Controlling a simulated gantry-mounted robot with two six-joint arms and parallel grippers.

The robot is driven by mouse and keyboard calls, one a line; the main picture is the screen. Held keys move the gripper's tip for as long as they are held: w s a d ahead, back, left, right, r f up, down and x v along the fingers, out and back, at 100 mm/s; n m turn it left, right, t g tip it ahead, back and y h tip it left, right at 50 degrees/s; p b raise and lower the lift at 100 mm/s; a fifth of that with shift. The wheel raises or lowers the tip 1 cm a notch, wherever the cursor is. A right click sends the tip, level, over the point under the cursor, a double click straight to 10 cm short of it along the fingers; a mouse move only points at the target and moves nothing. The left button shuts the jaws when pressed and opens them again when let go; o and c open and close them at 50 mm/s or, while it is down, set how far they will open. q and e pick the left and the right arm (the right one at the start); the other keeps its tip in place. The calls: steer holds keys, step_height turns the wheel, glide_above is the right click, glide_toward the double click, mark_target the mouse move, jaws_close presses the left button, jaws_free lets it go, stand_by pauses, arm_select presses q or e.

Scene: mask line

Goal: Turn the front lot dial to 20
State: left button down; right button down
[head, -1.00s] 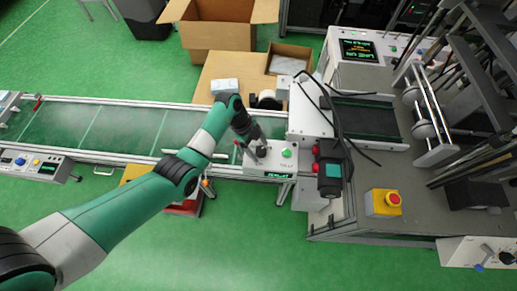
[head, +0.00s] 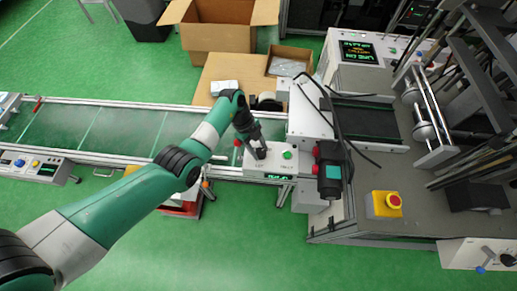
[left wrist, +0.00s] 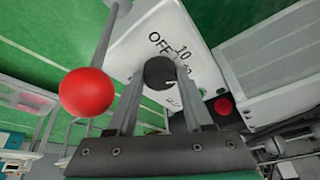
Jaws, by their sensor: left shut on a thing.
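The front lot dial (left wrist: 160,72) is a round black knob on a white control box, which shows in the head view (head: 262,168) at the conveyor's front rail. In the left wrist view, OFF and 10 are printed beside the knob; further marks are partly hidden. A small pale mark shows on the knob, but I cannot tell its setting. My left gripper (left wrist: 152,95) is shut on the dial, one finger on each side. It also shows in the head view (head: 258,150), coming down onto the box and hiding the knob. My right gripper is not in view.
A red ball-topped lever (left wrist: 88,93) stands close to my left gripper. The box has a green button (head: 287,154). The conveyor (head: 110,128) runs left.

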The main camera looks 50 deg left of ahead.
arm_select(q)
steer(key=shift+w+f+m+g+b, duration=0.15)
steer(key=shift+m+g+b, duration=0.25)
steer(key=shift+m+b, duration=0.45)
steer(key=shift+m, duration=0.35)
steer(key=shift+c, duration=1.5)
jaws_free()
steer(key=shift+r, duration=0.3)
steer(key=p+v, duration=0.4)
steer(key=v, duration=0.7)
steer(key=shift+a+r, duration=0.15)
steer(key=shift+a, duration=0.05)
